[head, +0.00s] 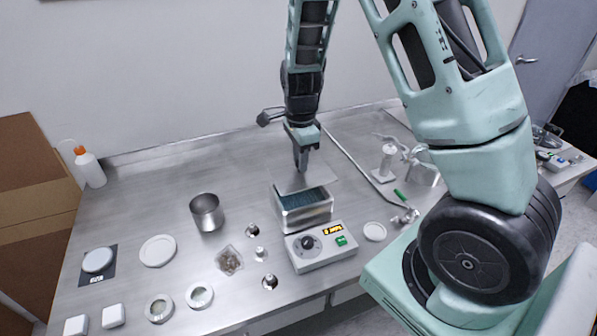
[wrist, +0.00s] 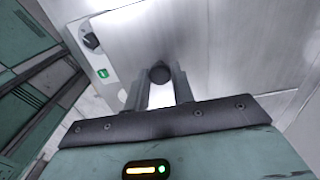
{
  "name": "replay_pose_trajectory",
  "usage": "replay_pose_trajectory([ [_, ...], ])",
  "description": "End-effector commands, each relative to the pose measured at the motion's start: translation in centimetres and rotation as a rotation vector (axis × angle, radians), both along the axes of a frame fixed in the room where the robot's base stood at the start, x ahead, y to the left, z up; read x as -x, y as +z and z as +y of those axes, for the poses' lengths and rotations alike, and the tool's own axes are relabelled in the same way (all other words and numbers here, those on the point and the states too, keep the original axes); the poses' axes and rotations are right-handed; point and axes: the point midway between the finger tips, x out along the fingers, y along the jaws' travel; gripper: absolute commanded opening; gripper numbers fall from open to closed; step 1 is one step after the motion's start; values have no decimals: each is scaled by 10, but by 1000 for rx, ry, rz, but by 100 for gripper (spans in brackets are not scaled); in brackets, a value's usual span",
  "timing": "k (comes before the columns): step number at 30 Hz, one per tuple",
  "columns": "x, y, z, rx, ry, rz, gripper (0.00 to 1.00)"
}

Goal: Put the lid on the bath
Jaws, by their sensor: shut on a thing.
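The bath (head: 304,215) is a metal box with dark teal liquid, standing on the steel bench behind its control unit (head: 321,246). The lid (head: 318,176) is a flat metal plate above the back part of the bath, leaving the front of the opening uncovered. I cannot tell whether it touches the rim. My gripper (head: 301,166) points down over the lid and is shut on its dark knob. In the wrist view the knob (wrist: 159,73) sits between the fingers (wrist: 160,88), with the lid (wrist: 205,45) spreading beyond. The lid hides the bath there.
A steel beaker (head: 207,214) stands left of the bath. The bench behind is clear.

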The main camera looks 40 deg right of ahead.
Motion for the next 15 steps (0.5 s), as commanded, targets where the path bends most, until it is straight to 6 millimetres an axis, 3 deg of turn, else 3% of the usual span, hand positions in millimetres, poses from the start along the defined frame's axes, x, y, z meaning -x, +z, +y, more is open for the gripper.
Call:
replay_pose_trajectory([
  [9,1,-39,0,-1,-1,3,0],
  [15,0,-43,0,1,0,-2,0],
])
